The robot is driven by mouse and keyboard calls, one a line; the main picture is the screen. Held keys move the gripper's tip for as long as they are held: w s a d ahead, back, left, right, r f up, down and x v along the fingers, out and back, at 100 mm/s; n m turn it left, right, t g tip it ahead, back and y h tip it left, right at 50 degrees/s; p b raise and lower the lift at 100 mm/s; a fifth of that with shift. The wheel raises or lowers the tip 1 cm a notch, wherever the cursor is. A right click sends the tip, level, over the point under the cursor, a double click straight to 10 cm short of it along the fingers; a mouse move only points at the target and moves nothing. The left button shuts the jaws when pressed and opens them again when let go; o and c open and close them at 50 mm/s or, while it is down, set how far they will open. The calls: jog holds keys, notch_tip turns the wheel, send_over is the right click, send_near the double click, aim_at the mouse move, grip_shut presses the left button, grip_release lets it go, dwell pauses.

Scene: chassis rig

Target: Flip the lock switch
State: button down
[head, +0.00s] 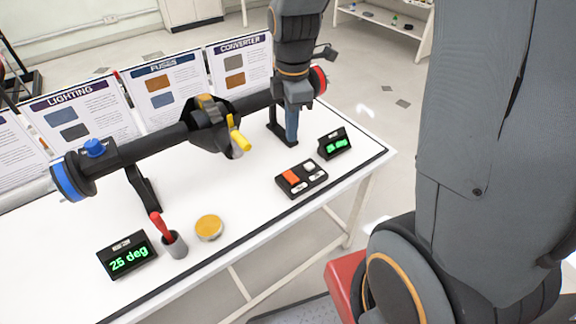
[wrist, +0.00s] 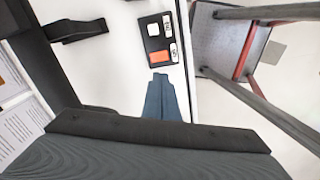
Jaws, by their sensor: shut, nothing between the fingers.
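A black switch box (head: 287,191) lies on the white table, right of centre in the head view. It carries an orange-red rocker (head: 291,177), a white rocker (head: 309,165) and small white labels too small to read surely. I cannot tell from the labels which rocker is the lock switch. In the wrist view the box (wrist: 151,44) shows at top centre, with the orange-red rocker (wrist: 161,57) nearest my fingers and the white rocker (wrist: 154,30) beyond. My gripper (head: 291,138) points down behind the box, shut and empty. Its blue-grey fingertips (wrist: 160,77) appear apart from the box.
A dark axle assembly (head: 145,147) on stands runs across the table behind the box. A green display (head: 334,144) stands right of the box, and another display (head: 128,255) at front left.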

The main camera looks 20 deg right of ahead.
aim_at(290, 176)
jog(key=w+n, duration=0.1)
jog(key=n, duration=0.1)
jog(key=w+n, duration=0.1)
jog(key=n, duration=0.1)
jog(key=shift+w+f, duration=0.1)
jog(key=shift+f, duration=0.25)
notch_tip(290, 176, down, 14)
jog(key=p, duration=0.2)
jog(key=shift+a+p, duration=0.1)
jog(key=shift+p, duration=0.25)
jog(key=shift+f, duration=0.2)
dwell(0.3)
dwell(0.3)
jog(key=shift+s+d+r+p, duration=0.15)
jog(key=shift+s+p, duration=0.1)
jog(key=shift+s, duration=0.15)
jog(key=shift+s+d+r+p, duration=0.1)
jog(key=shift+s+p, duration=0.1)
jog(key=shift+s, duration=0.15)
jog(key=shift+w+r+p, duration=0.15)
jog(key=shift+r+p, duration=0.3)
jog(key=shift+r, duration=0.15)
notch_tip(290, 176, up, 13)
jog(key=w, duration=0.1)
jog(key=shift+w+a+f+b, duration=0.15)
jog(key=shift+w+a+b, duration=0.15)
